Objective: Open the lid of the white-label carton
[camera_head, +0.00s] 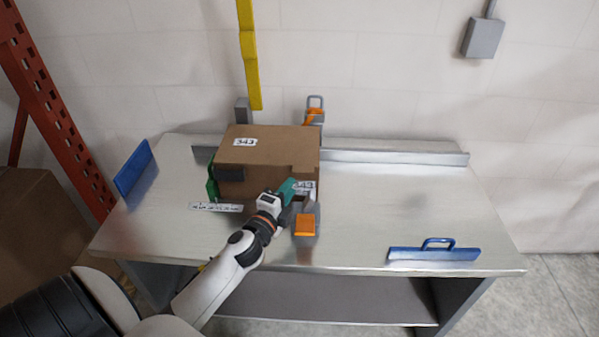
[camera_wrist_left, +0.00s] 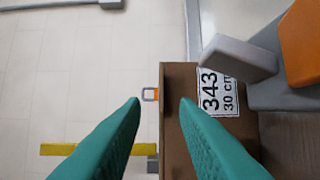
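The brown carton (camera_head: 270,150) stands on the metal bench with its top flat and closed. One white label (camera_head: 245,142) reading 343 is on its top, and another white label (camera_head: 304,186) is on its front right. My left gripper (camera_head: 292,187) is at the carton's front right corner, partly covering the front. In the left wrist view its two teal fingers (camera_wrist_left: 160,104) are apart, with the carton edge (camera_wrist_left: 176,135) showing beyond and between them; I cannot tell whether they touch it. The label (camera_wrist_left: 215,92) also shows there. My right gripper is not in view.
A grey and orange clamp (camera_head: 305,224) stands in front of the carton, another (camera_head: 314,112) behind it. A green piece (camera_head: 212,181) is at its left side. Blue-handled plates stand at left (camera_head: 134,167) and right (camera_head: 434,254). The bench's right half (camera_head: 400,200) is mostly clear.

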